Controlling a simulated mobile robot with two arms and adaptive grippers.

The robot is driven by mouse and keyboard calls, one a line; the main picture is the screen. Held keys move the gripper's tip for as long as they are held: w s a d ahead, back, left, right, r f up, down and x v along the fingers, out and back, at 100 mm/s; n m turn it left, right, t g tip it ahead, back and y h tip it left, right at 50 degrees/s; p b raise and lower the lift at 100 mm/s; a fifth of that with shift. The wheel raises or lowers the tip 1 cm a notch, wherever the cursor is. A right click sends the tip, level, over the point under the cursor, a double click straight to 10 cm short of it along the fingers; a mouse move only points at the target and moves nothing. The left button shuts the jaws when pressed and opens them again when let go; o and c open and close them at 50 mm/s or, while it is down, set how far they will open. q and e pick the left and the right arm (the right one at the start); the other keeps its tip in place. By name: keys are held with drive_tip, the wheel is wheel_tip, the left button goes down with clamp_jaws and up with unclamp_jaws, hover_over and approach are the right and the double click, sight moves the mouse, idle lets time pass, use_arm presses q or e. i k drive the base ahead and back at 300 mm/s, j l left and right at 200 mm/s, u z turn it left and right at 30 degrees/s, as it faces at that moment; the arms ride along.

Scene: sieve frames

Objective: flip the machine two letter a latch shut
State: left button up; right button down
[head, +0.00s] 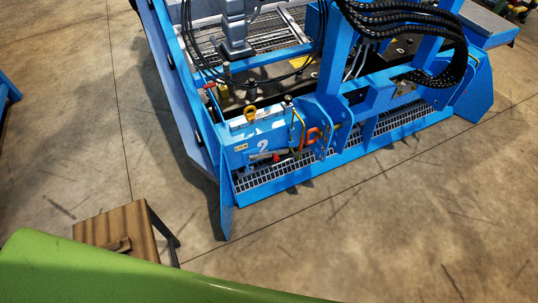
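The blue machine (240,135) with a white "2" (263,143) on its front plate stands at the upper middle of the head view. Several small fittings sit along this front. A grey bar-like part (260,157) with a red bit lies just below the number. An orange hook-like part (313,135) is to its right, and a yellow ring-topped part (250,114) is above the plate. I cannot read a letter "a", so I cannot tell which fitting is latch a or whether it is open. Neither of my grippers shows.
A small wooden-topped stool or table (118,226) stands at the lower left. A large green surface (110,275) covers the bottom left edge. Black hoses (405,20) loop over the machine. Bare concrete floor (400,220) is clear in front of it.

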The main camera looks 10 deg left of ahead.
sight(275, 154)
drive_tip(key=i+j+z, duration=0.25)
drive_tip(key=i, duration=0.2)
drive_tip(key=i+j+z, duration=0.3)
drive_tip(key=i+j, duration=0.1)
drive_tip(key=j, duration=0.05)
